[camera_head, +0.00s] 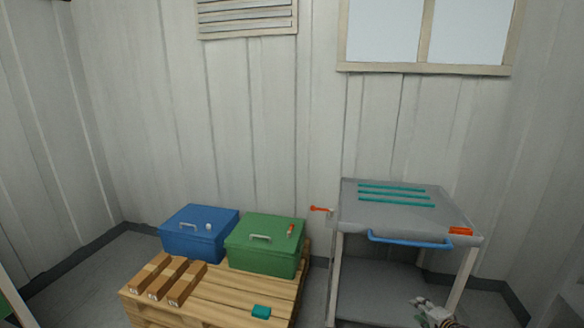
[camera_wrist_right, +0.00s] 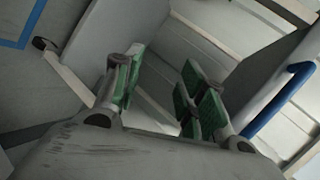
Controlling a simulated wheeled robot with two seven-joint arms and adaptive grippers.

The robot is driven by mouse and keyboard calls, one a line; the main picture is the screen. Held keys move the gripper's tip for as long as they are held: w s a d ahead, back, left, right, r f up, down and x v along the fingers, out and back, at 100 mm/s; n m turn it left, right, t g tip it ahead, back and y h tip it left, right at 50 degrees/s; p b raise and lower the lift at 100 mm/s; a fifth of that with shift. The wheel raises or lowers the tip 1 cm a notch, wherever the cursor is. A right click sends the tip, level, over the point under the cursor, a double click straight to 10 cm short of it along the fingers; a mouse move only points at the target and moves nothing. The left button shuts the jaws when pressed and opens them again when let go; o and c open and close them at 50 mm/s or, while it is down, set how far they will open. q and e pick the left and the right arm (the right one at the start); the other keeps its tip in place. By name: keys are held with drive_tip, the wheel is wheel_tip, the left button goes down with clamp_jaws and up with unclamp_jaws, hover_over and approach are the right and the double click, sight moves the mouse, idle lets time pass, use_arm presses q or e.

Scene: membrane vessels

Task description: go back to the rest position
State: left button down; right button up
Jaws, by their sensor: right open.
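My right gripper (camera_head: 432,309) shows at the bottom edge of the head view, in front of the grey cart (camera_head: 385,279). In the right wrist view my right gripper (camera_wrist_right: 157,98) has its two green-padded fingers apart, with nothing between them. The cart's blue handle (camera_wrist_right: 279,101) shows at the right of the wrist view, apart from the fingers. It also shows in the head view (camera_head: 410,242) along the cart's front. My left gripper is not in view.
Teal strips (camera_head: 392,194) and an orange piece (camera_head: 460,231) lie on the cart top. Walls stand close behind.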

drive_tip(key=s+a+f+n+g+h+p, duration=0.1)
drive_tip(key=s+a+f+n+g+p, duration=0.25)
drive_tip(key=s+f, duration=0.9)
drive_tip(key=s+a+f+n+g+p, duration=0.2)
drive_tip(key=s+a+f+n+g, duration=0.15)
drive_tip(key=s+f, duration=0.85)
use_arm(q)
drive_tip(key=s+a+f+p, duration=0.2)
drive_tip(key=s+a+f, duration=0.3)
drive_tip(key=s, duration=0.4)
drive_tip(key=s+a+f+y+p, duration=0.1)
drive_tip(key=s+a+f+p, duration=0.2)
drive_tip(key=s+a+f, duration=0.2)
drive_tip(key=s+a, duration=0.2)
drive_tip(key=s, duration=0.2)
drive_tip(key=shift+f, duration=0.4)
use_arm(e)
drive_tip(key=s+a+f+n+g, duration=0.1)
drive_tip(key=s+a+f+n, duration=0.1)
drive_tip(key=s, duration=0.8)
drive_tip(key=s+a+f+n+g, duration=0.1)
drive_tip(key=s+f+n, duration=0.3)
drive_tip(key=s, duration=0.7)
drive_tip(key=s+a+f+n+g, duration=0.1)
drive_tip(key=s+a+f+n, duration=0.2)
drive_tip(key=s, duration=0.7)
drive_tip(key=shift+s+a+n+g+h, duration=0.2)
drive_tip(key=shift+a+n+g+h, duration=0.1)
drive_tip(key=shift+n+h, duration=0.15)
